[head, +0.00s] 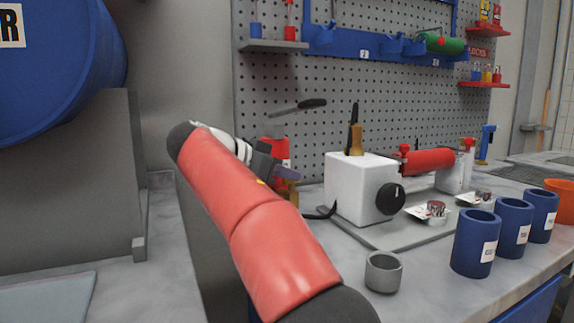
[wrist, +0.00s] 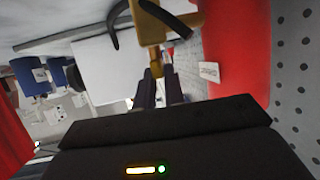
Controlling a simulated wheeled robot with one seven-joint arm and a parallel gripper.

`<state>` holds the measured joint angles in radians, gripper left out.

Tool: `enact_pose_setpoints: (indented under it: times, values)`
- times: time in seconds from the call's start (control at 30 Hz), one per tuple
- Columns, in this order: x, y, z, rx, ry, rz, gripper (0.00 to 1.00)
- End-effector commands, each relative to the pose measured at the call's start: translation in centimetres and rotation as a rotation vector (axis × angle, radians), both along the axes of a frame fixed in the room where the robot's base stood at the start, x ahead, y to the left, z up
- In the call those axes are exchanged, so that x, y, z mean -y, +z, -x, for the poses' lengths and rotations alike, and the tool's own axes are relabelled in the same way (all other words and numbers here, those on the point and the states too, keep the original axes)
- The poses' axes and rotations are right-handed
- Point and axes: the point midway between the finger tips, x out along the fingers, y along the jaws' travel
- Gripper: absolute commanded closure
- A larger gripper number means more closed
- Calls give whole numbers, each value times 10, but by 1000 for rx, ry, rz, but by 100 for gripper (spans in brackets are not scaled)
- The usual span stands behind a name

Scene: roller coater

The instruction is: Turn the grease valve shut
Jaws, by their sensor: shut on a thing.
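A brass grease valve (wrist: 152,28) shows at the top of the wrist view, in front of a red container (wrist: 236,45) with a small white label. My gripper (wrist: 158,88) points at the valve, and its two dark fingers are shut on a narrow brass part of it. In the head view my gripper (head: 272,165) is mostly hidden behind my red arm, beside the red container (head: 278,147). A bit of brass valve (head: 287,194) shows just below the gripper. I cannot tell how far the valve is turned.
A white machine box (head: 350,190) with a black knob and a red roller (head: 428,162) stands right of my gripper. A grey cup (head: 383,272) and blue cups (head: 476,245) stand on the bench. A pegboard (head: 350,85) rises behind.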

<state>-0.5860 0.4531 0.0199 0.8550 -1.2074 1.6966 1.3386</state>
Motion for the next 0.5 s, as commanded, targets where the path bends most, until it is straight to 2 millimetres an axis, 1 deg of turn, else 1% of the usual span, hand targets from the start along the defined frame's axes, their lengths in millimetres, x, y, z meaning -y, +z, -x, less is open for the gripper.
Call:
enact_pose_setpoints:
  times: [0.2,0.5]
  values:
    - [-3,-2,-2,0,-102,-1,100]
    - [-2,-3,-3,-3,-176,0,100]
